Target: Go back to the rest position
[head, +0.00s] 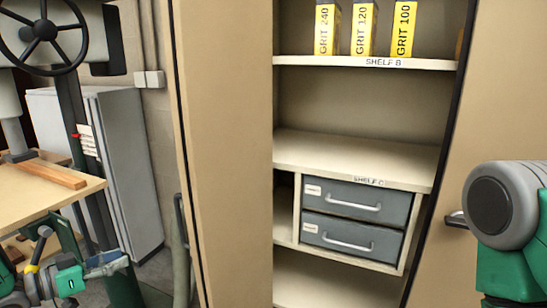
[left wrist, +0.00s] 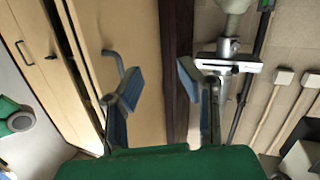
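My left gripper (head: 105,263) shows at the lower left of the head view, below the wooden worktable. In the left wrist view its two blue-padded fingers (left wrist: 158,88) stand apart with nothing between them. Behind the fingers are a beige panel and a dark vertical edge. My right arm shows at the right edge of the head view as a grey joint with green parts. The right gripper itself is outside the frames.
A beige cabinet stands open ahead, with yellow grit boxes (head: 363,30) on shelf B (head: 350,62) and two shut grey drawers (head: 352,222) under shelf C (head: 310,155). Its left door (head: 225,150) stands near my left gripper. A worktable (head: 30,195) and machine handwheel (head: 42,30) are at left.

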